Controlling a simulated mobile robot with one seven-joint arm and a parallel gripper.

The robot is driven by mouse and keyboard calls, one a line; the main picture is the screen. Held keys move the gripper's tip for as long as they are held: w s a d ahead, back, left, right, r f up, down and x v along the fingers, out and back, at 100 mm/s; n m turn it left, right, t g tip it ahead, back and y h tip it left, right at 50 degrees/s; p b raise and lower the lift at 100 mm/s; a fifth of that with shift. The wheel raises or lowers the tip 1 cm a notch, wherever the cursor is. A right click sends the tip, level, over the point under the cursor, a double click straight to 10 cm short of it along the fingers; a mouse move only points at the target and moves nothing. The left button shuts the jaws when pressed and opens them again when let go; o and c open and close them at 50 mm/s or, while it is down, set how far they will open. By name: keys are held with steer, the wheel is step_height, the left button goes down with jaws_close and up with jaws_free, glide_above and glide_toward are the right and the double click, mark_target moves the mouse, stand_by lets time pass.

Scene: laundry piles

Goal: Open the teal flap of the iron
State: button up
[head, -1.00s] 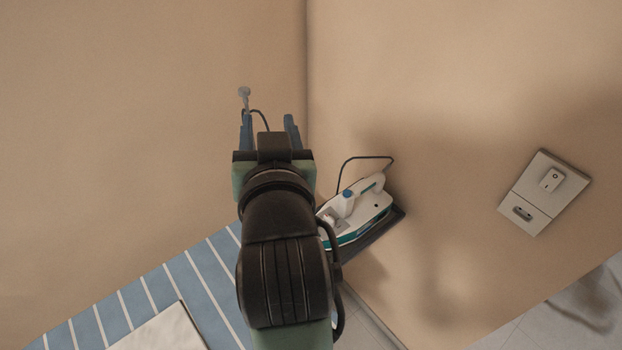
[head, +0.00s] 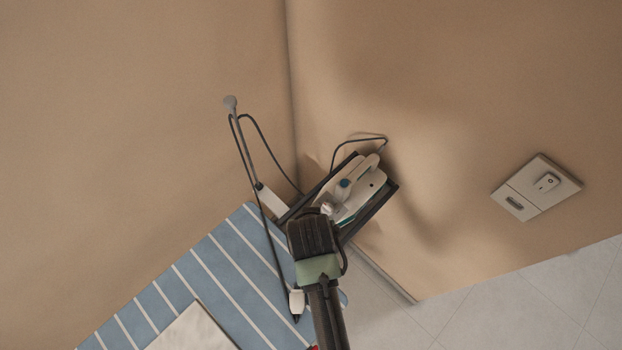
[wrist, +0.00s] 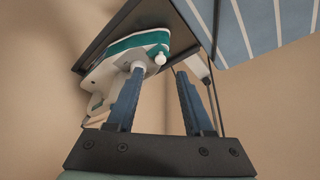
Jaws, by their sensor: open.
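The iron (head: 362,188) is white with teal trim and a blue button, and sits on a dark-edged rest at the end of the ironing board. It also shows at the upper left of the wrist view (wrist: 105,78). A teal part (wrist: 140,42) runs along its near end there, beside a small white knob; I cannot tell whether this is the flap or whether it is open. My gripper (wrist: 160,72) is open with nothing between its blue fingers. The left fingertip overlaps the iron's near end; contact is unclear. In the head view my wrist hides the fingers.
The blue-and-white striped ironing board (head: 225,265) lies at lower left. A dark cord loops from a thin pole (head: 243,150) to the iron. Walls meet close behind the iron. A wall switch plate (head: 537,187) is at right; the floor (head: 480,310) at lower right is clear.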

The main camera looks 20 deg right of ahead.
steer(key=shift+x, duration=2.8)
steer(key=shift+w, duration=0.1)
steer(key=shift+c, duration=0.2)
jaws_close()
